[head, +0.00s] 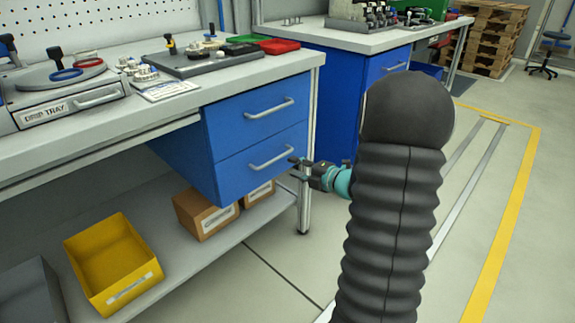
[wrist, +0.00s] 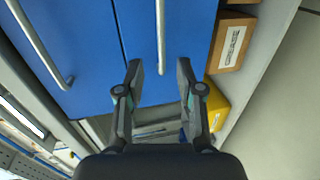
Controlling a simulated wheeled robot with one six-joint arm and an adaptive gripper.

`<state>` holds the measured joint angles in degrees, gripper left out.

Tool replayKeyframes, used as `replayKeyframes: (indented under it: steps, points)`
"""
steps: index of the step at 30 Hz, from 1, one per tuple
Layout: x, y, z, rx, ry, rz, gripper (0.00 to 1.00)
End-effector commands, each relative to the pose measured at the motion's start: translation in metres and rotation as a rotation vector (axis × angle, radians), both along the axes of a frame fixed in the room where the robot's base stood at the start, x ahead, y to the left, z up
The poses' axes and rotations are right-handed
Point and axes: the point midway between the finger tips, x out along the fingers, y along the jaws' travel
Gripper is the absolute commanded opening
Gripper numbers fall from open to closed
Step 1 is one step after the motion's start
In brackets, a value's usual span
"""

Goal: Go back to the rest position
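My gripper (head: 299,168) is in front of the blue drawers under the workbench, near the right end of the lower drawer's handle (head: 271,154). In the wrist view my gripper (wrist: 158,72) has its two dark fingers apart, with nothing between them but the view of the lower drawer's silver handle (wrist: 161,40) beyond. I cannot tell how far the fingertips are from the handle. The upper drawer (head: 256,109) and the lower drawer (head: 262,159) both show blue fronts. My arm covers part of the floor in the head view.
The workbench (head: 150,120) carries a drip tray (head: 60,108) and small parts. A yellow bin (head: 108,262) and cardboard boxes (head: 203,215) stand on its lower shelf. A second bench with a blue cabinet (head: 345,90) stands behind. Open floor with a yellow line (head: 505,225) lies at right.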

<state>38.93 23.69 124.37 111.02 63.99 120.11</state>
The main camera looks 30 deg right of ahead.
Motion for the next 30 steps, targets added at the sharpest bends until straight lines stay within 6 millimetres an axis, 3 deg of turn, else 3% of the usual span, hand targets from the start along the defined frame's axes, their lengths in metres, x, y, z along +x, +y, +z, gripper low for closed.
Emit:
replayKeyframes:
  steps: [6, 22, 26, 30]
  points:
    - [-0.009, -0.003, 0.001, 0.001, 0.001, 0.0, 0.37]
    - [-0.008, -0.003, 0.002, -0.02, -0.007, 0.004, 0.37]
    - [-0.009, -0.003, 0.0, -0.146, -0.045, 0.033, 0.37]
    - [-0.021, 0.013, -0.018, -0.428, -0.086, 0.189, 0.37]
